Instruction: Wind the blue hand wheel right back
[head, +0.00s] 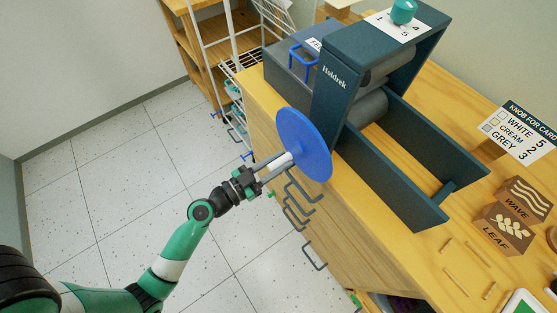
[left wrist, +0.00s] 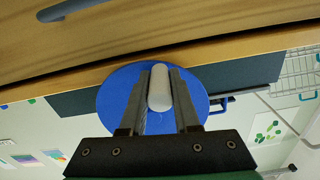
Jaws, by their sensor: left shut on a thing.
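The blue hand wheel (head: 309,146) is a flat disc on the near-left side of the dark press marked "Holdrek" (head: 343,75). A pale grip (head: 275,166) sticks out from the wheel's face. My left gripper (head: 262,174) is shut on this grip. In the left wrist view the pale grip (left wrist: 160,88) stands between my two fingers (left wrist: 158,105), with the blue wheel (left wrist: 114,98) behind them. The fingertips lie close to the wheel's face. My right gripper is not in view.
The press stands on a wooden cabinet (head: 262,100) with several handles on its front. A teal knob (head: 403,11) tops the press. A card (head: 524,132) and wooden blocks marked wave (head: 524,198) and leaf (head: 503,229) lie at right. The floor (head: 120,160) at left is clear.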

